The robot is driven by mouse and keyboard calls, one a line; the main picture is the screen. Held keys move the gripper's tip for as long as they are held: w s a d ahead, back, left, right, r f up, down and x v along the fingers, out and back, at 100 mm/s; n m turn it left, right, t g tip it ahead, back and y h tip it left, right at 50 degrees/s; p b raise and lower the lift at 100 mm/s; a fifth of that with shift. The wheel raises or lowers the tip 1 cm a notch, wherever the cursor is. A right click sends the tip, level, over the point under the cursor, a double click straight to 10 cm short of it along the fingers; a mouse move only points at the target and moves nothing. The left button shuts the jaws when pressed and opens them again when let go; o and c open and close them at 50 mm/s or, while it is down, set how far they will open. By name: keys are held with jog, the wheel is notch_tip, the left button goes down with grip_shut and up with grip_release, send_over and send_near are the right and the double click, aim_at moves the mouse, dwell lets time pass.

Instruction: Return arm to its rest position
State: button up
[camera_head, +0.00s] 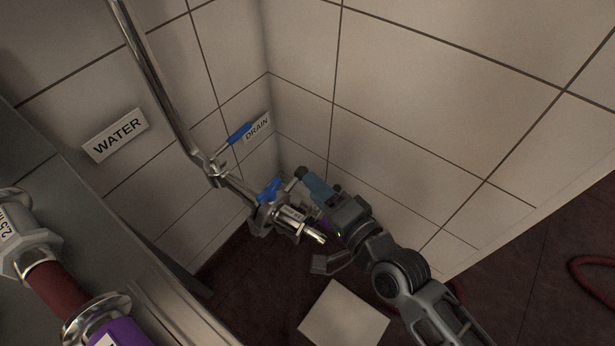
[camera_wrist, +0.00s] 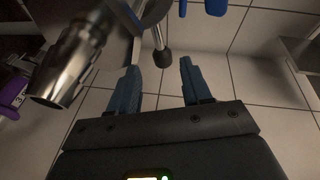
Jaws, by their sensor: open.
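My gripper (camera_head: 318,188) is beside the steel pipe fittings low in the tiled corner, at the end of my dark grey arm reaching in from the lower right. In the wrist view its two blue fingers (camera_wrist: 160,68) are apart. A thin rod with a dark round knob (camera_wrist: 162,59) shows between or just beyond the fingertips; I cannot tell whether it touches them. A blue valve handle (camera_head: 269,190) sits on the fittings just left of the gripper. A steel outlet nozzle (camera_wrist: 66,68) is close on the left in the wrist view.
A second blue handle (camera_head: 239,133) sits higher on the steel pipe (camera_head: 165,95), near the DRAIN sign (camera_head: 257,127). A WATER sign (camera_head: 116,136) is on the left wall. A hose coupling (camera_head: 30,245) lies on the counter at left. A pale square (camera_head: 343,318) is on the dark floor.

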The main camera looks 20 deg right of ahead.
aim_at(301, 170)
jog(key=shift+v, duration=0.95)
jog(key=shift+w, duration=0.1)
jog(key=x, duration=0.7)
jog(key=shift+w+a, duration=0.1)
jog(key=shift+w, duration=0.3)
jog(key=shift+s+r, duration=0.1)
jog(key=shift+r, duration=0.05)
jog(key=shift+r, duration=0.1)
